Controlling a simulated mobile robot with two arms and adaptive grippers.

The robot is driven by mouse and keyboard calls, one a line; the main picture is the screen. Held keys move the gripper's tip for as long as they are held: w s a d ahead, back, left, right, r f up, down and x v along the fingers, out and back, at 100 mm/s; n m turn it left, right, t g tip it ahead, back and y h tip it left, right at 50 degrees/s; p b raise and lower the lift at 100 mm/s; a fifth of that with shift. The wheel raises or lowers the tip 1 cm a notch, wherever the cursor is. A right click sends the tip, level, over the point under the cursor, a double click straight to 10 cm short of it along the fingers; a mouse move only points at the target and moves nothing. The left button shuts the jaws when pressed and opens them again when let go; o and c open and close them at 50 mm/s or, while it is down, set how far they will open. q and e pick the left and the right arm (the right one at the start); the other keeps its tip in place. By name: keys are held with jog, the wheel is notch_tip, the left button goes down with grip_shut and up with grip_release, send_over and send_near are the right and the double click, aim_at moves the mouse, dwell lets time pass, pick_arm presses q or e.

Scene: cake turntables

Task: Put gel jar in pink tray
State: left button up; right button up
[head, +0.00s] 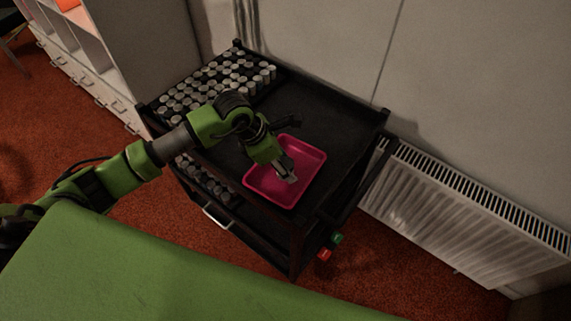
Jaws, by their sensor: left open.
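The pink tray (312,158) lies on the top shelf of a black cart, near its front edge. My left gripper (287,174) is over the tray, pointing down into it, with its jaws open. Its fingers look pale grey against the pink, and whether they touch the tray floor cannot be told. I see no jar clearly in the tray; the gripper hides part of it. Many small jars with grey and white lids (222,78) stand in rows at the left of the top shelf. My right gripper is not in view.
The black cart (340,125) has free shelf room behind and right of the tray. More jars (205,180) show on a lower level. Small red (324,254) and green (337,239) items are by the cart's right side. A white radiator (470,210) stands at right.

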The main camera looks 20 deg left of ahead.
pick_arm(q)
jog(key=b+v, duration=0.1)
jog(key=v, duration=1)
